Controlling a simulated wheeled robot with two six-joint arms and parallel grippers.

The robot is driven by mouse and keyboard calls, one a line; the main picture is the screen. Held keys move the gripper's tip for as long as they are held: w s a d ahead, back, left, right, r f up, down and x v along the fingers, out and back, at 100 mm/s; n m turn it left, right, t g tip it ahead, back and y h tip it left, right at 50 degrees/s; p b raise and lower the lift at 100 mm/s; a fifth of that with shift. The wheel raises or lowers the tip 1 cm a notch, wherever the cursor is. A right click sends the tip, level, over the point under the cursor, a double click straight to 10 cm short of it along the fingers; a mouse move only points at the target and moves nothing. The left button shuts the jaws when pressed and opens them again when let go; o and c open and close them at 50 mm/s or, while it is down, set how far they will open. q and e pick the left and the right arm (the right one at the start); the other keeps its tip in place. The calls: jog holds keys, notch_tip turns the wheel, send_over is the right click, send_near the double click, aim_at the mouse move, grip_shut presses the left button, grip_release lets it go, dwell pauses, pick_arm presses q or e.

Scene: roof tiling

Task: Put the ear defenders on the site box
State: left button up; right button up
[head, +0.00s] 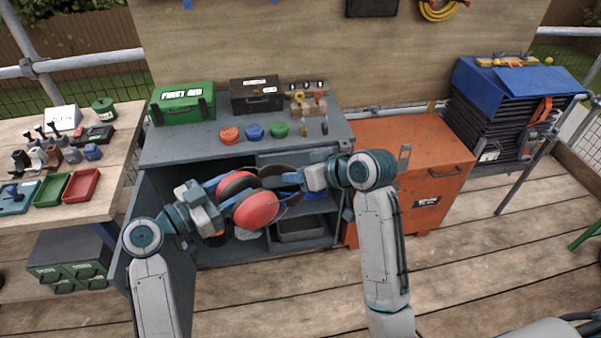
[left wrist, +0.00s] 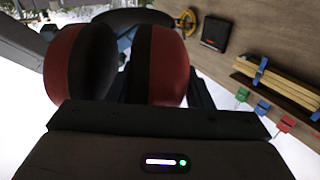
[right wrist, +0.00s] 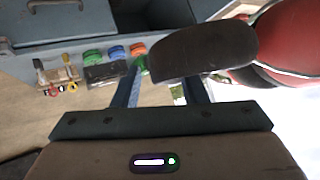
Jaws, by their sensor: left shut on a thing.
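The ear defenders, with red cups (head: 255,209) and dark pads, hang in the air before the open grey cabinet. My left gripper (head: 226,190) is shut on them; in the left wrist view their red and black cups (left wrist: 168,65) fill the space at the fingers. My right gripper (head: 285,178) is close beside them, its fingers apart. In the right wrist view a dark part of the ear defenders (right wrist: 205,50) overlaps one fingertip; whether they touch is unclear. The orange site box (head: 400,140) stands right of the cabinet, its lid closed and its visible top clear.
The grey cabinet top (head: 200,148) bears a green first aid case (head: 183,104), a black case (head: 257,95), and red, blue and green round items. The workbench (head: 105,160) at left is cluttered. A stack under a blue sheet (head: 520,85) stands right of the site box.

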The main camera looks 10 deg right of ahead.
grip_shut()
pick_arm(q)
jog(key=o, duration=1.3)
